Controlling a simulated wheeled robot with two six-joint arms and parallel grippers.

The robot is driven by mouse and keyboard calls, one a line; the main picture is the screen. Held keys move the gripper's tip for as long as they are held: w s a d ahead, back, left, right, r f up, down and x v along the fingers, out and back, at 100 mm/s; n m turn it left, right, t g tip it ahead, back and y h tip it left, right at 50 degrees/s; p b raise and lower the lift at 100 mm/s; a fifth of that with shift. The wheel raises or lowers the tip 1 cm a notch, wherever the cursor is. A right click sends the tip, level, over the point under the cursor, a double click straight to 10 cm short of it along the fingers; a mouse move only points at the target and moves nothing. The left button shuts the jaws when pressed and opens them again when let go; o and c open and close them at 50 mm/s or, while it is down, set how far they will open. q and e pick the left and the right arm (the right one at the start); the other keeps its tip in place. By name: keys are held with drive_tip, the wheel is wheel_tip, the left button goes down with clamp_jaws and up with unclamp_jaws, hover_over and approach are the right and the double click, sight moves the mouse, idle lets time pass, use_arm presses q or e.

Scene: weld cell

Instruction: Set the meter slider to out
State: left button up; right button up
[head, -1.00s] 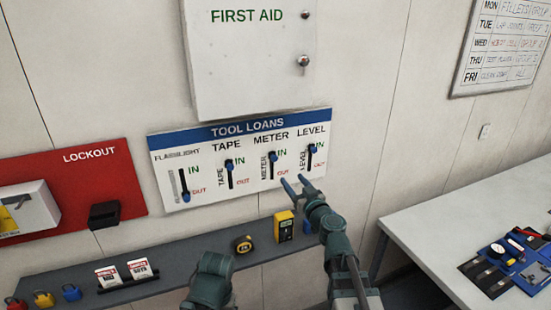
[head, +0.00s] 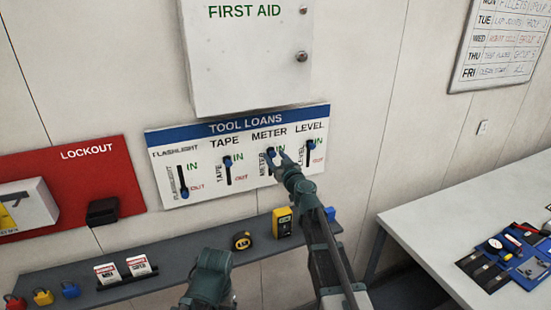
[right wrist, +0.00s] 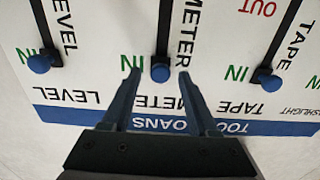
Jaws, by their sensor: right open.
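The tool loans board (head: 200,195) is on the wall, with several vertical slots and blue slider knobs. The meter slider's blue knob (head: 270,152) is at the top of its slot, at IN. In the right wrist view, which is upside down, the meter knob (right wrist: 160,72) shows between the two finger ends. My right gripper (head: 279,160) is open in front of the meter column, and its fingers also show in the right wrist view (right wrist: 160,78). Whether the fingers touch the knob cannot be told. My left gripper's fingers are not in view.
The tape knob (head: 228,160) and level knob (head: 310,145) are at IN on either side; the flashlight knob (head: 184,192) is at OUT. A shelf (head: 185,262) below holds a yellow meter (head: 283,222) and a tape measure (head: 242,240). A first aid cabinet (head: 245,60) is above.

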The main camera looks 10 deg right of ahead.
clamp_jaws()
idle(0.3)
idle(1.2)
